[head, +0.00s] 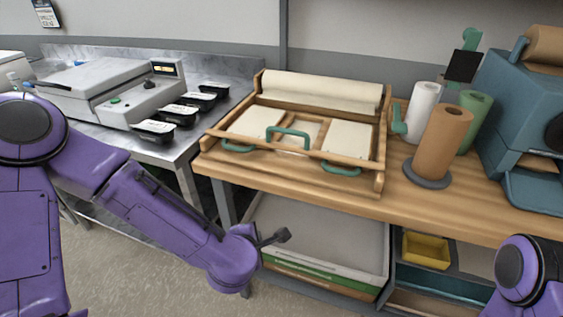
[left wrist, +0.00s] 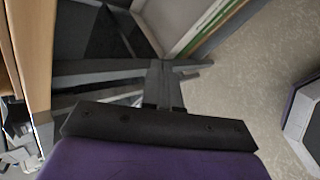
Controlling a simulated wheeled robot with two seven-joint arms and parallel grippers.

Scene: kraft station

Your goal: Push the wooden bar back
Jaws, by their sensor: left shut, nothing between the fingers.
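The wooden bar (head: 262,147) runs across the front of a wooden frame (head: 380,150) on the worktable and carries green handles (head: 289,133). White sheets (head: 347,140) lie in the frame behind it, and a white roll (head: 322,92) lies along the back. My left gripper (head: 283,236) is shut and empty, in front of the table and below its top, apart from the bar. In the left wrist view the closed dark fingers (left wrist: 165,88) show with nothing between them. My right gripper is out of view; only part of my right arm shows at lower right.
Brown, green and white rolls (head: 442,140) stand right of the frame, near a blue dispenser (head: 515,110). A steel counter with a grey machine (head: 120,90) and black tubs (head: 155,130) is at left. The table edge (head: 290,195) and a lower shelf (head: 320,240) lie near my left gripper.

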